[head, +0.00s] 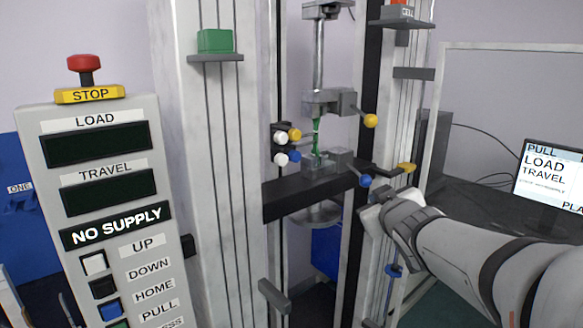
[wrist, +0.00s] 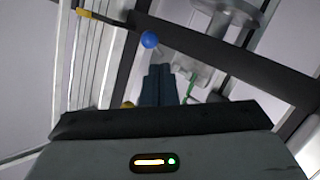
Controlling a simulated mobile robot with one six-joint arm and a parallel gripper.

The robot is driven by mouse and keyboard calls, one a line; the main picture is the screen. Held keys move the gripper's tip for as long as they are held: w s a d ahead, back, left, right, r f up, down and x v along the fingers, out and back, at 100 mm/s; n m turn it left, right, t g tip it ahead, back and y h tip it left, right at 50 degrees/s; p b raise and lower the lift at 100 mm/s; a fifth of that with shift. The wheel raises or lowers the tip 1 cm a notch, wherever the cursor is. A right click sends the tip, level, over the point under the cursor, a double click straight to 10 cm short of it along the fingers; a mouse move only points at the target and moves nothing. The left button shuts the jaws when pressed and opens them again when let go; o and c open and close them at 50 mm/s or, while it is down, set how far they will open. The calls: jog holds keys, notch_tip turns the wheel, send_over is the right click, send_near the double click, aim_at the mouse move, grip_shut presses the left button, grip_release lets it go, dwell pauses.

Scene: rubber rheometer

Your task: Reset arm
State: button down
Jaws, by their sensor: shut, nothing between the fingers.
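My arm (head: 460,250) reaches in from the right in the head view, its wrist end beside the right column of the testing machine. My gripper (wrist: 159,70) shows in the wrist view with its dark fingers together and nothing between them. In the head view its fingertips are hard to make out. A blue ball knob (head: 365,181) of the lower clamp (head: 319,167) is close to the wrist end; it also shows in the wrist view (wrist: 149,40), just beyond the fingertips. I cannot tell whether they touch.
A green strip (head: 316,133) spans the upper clamp (head: 330,102) and lower clamp. A control panel (head: 105,215) reading "NO SUPPLY", with a red stop button (head: 85,68), stands at left. A green block (head: 215,40) sits on a bracket. A monitor (head: 550,175) is at right.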

jog(key=s+a+f+m+g, duration=0.1)
jog(key=s+f+m+g, duration=0.1)
jog(key=s+f+g, duration=0.4)
jog(key=s+a+f+m+g, duration=0.1)
jog(key=s+f+m+g, duration=0.2)
jog(key=s+f+g, duration=0.4)
jog(key=s+f, duration=0.5)
jog(key=s, duration=0.5)
jog(key=shift+s+a+f, duration=0.25)
jog(key=shift+a+f, duration=0.15)
dwell(4.0)
